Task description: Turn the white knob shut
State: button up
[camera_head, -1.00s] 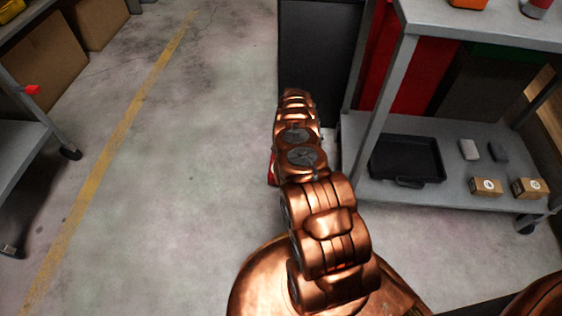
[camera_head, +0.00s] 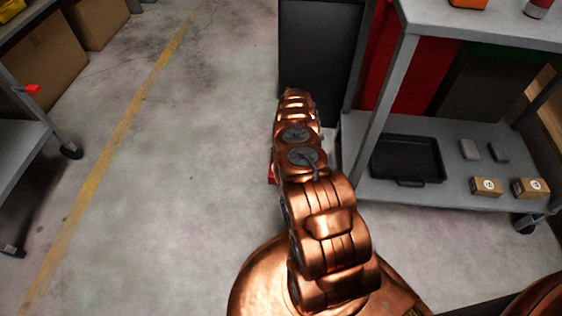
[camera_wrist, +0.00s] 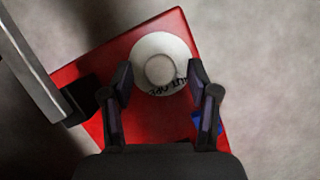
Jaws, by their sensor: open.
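The white knob (camera_wrist: 162,70) shows in the wrist view as a round grey-white cap on a wider white disc (camera_wrist: 151,48) with dark lettering along its lower edge. The disc sits on a red panel or box (camera_wrist: 98,62). My gripper (camera_wrist: 160,80) is open, with one finger on each side of the knob's lower part. I cannot tell whether the fingers touch it. In the head view my arm hides the knob and my gripper; only a sliver of the red box (camera_head: 271,172) shows beside the arm.
A blue piece (camera_wrist: 207,122) lies on the red surface by the right finger. A grey post (camera_wrist: 35,70) stands at the left. In the head view, a metal cart (camera_head: 375,185) with a black tray (camera_head: 408,157) stands right. Open floor (camera_head: 190,180) lies left.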

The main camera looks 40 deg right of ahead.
jog(key=v, duration=1.2)
